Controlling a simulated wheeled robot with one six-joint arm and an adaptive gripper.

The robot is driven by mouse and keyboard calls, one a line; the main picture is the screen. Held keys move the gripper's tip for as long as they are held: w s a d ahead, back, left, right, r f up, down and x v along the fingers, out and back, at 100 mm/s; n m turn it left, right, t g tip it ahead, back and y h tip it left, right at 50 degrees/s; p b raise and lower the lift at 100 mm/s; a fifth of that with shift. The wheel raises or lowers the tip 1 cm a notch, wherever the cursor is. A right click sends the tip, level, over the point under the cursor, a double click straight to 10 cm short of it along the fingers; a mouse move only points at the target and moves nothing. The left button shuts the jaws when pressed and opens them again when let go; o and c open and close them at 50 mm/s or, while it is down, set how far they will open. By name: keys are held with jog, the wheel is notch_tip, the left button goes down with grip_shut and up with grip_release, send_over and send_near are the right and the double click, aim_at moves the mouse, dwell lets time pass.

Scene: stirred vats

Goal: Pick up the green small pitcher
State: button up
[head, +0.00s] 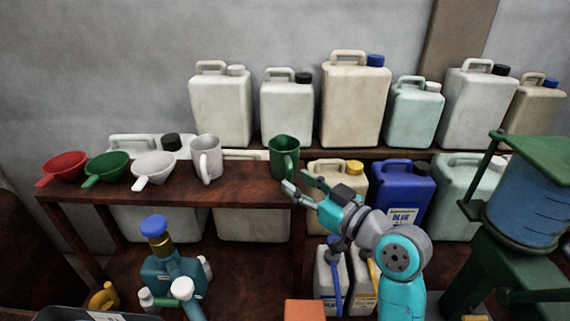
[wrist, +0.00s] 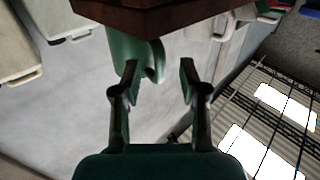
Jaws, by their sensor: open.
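The green small pitcher (head: 284,156) stands upright near the right end of the brown wooden shelf top, in the head view. My gripper (head: 294,180) is open just in front of it and slightly to its right, near the shelf's end. In the wrist view the pitcher (wrist: 128,52) shows ahead of my open gripper (wrist: 158,68), with its handle close to the gap between the fingertips. Part of the pitcher is hidden behind the shelf edge there. Nothing is between the fingers that I can make out.
A white pitcher (head: 206,158) stands left of the green one, then white (head: 153,168), green (head: 107,167) and red (head: 66,166) scoops. A green-framed vat (head: 527,205) stands at right.

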aim_at(292, 176)
jog(key=x, duration=0.3)
jog(key=shift+w+a+r, duration=0.15)
grip_shut()
jog(key=shift+r, duration=0.2)
